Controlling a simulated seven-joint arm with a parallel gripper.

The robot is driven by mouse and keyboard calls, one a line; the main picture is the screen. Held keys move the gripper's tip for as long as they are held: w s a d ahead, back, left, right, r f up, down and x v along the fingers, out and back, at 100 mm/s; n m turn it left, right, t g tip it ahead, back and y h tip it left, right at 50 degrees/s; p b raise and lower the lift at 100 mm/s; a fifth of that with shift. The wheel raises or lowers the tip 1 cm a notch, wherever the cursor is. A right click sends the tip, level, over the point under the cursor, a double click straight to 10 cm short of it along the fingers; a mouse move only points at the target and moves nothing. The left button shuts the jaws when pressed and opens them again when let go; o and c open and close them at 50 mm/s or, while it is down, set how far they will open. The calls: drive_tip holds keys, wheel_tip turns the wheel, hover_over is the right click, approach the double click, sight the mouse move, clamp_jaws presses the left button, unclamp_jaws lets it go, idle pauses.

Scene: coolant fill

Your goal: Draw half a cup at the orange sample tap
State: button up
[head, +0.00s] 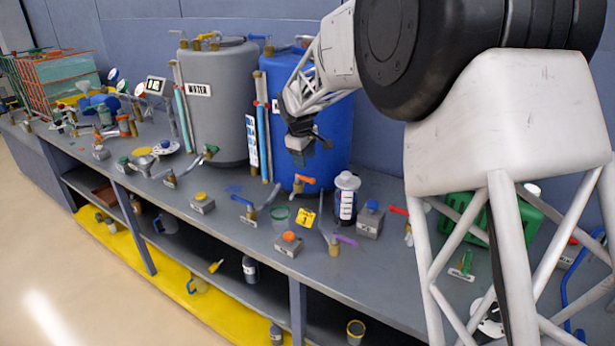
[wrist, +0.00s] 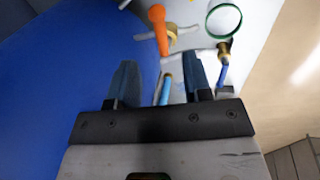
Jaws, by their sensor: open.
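The orange-handled tap (head: 303,181) stands at the foot of the blue drum (head: 328,140). In the wrist view its orange handle (wrist: 158,28) and brass body show beyond my fingertips. A clear cup with a green rim (head: 279,218) stands on the bench in front of the tap; its green rim (wrist: 224,20) shows at the upper right of the wrist view. My gripper (head: 300,152) is open and empty, above the orange tap and in front of the blue drum. Its two blue-grey fingers (wrist: 161,78) are apart, with nothing gripped between them.
A blue-handled tap (head: 246,206) is left of the cup, and a purple-handled one (head: 337,241) is to its right. The grey water drum (head: 220,105) stands left.

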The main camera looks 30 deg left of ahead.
sight(308, 178)
drive_tip(key=shift+w+f, duration=0.25)
drive_tip(key=shift+f, duration=1)
drive_tip(key=shift+w+f, duration=0.3)
drive_tip(key=shift+f, duration=1)
drive_tip(key=shift+w+f, duration=0.25)
drive_tip(key=shift+f, duration=1)
clamp_jaws()
